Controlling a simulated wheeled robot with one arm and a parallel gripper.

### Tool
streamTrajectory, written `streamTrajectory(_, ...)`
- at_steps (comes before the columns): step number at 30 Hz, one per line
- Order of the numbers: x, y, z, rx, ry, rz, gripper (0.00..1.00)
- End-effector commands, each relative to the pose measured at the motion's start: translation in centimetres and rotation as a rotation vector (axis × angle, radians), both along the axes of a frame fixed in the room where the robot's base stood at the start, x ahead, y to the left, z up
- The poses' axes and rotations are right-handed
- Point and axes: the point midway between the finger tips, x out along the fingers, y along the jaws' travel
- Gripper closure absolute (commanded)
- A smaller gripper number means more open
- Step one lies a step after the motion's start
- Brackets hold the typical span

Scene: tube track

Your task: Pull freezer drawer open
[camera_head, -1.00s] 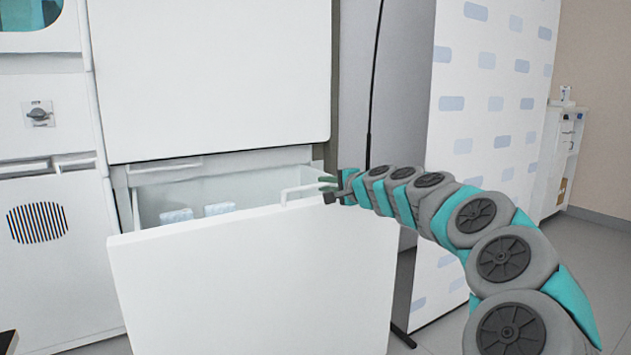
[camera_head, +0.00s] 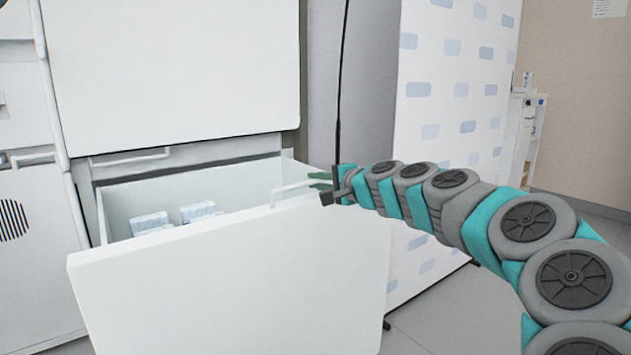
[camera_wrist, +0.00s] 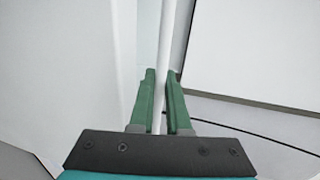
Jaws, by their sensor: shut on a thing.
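The white freezer drawer (camera_head: 230,275) is pulled out from the cabinet, with a gap behind its front panel. Inside lie pale blue-and-white packs (camera_head: 175,218). A thin white handle bar (camera_head: 297,187) sits at the top right edge of the drawer front. My gripper (camera_head: 322,184) is at the right end of this handle. In the wrist view, the green fingers of my gripper (camera_wrist: 161,100) are closed on either side of the white handle bar (camera_wrist: 166,45). The fingertips are small and partly hidden in the head view.
A closed white panel (camera_head: 175,75) stands above the drawer. A white partition with blue patches (camera_head: 455,100) stands to the right, with a thin black cable (camera_head: 341,90) hanging before it. Grey floor (camera_head: 430,315) shows at the lower right.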

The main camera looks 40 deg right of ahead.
Motion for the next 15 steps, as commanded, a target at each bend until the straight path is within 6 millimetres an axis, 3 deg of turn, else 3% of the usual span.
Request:
streamTrajectory(5, 0.03, -0.06, -0.17, 0.000, 0.002, -0.001, 1.00)
streamTrajectory(6, 0.03, -0.06, -0.17, -0.001, 0.002, -0.001, 0.84)
streamTrajectory(9, 0.02, -0.06, -0.15, 0.000, 0.002, -0.001, 0.73)
streamTrajectory(15, 0.01, -0.05, -0.06, -0.001, 0.001, -0.001, 0.73)
